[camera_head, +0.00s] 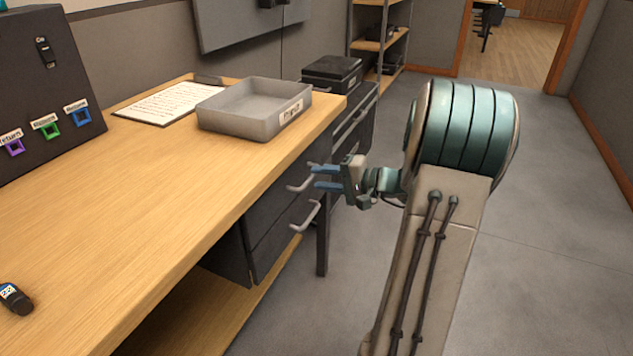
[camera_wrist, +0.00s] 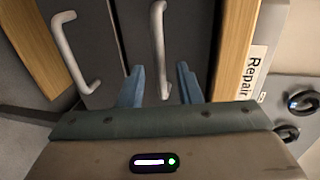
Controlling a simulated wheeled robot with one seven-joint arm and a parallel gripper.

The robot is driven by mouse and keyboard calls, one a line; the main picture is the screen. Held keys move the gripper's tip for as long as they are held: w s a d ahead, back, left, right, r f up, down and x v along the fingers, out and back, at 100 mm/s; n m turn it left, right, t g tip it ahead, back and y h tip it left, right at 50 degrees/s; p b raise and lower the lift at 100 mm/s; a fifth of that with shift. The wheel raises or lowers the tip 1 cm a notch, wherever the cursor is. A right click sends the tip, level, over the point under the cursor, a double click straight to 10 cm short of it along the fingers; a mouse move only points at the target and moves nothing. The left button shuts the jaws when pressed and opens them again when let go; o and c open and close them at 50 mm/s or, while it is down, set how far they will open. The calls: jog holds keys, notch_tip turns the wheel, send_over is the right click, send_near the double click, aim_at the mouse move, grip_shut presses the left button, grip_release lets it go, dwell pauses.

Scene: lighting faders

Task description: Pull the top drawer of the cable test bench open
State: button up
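The cable test bench has a wooden top (camera_head: 170,215) with dark drawer fronts under its right end. The top drawer (camera_head: 278,222) looks shut, with a pale bar handle (camera_head: 301,187); a lower drawer has a similar handle (camera_head: 306,217). My gripper (camera_head: 316,177), with blue fingers, is at the top handle. In the wrist view, where the bench top is on the right, the open fingers (camera_wrist: 160,72) lie either side of the top handle (camera_wrist: 158,35), with gaps on both sides. The lower handle (camera_wrist: 70,50) is left of them. Contact with the handle is not visible.
A grey tray (camera_head: 250,108) with a label stands on the bench near the drawers, beside a clipboard (camera_head: 165,103). A dark panel (camera_head: 45,85) with coloured labelled frames is at left. A black case (camera_head: 332,72) stands behind. The floor (camera_head: 560,220) at right is clear.

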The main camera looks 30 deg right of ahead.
jog(key=shift+x, duration=1.05)
grip_shut()
jog(key=shift+s+d, duration=0.1)
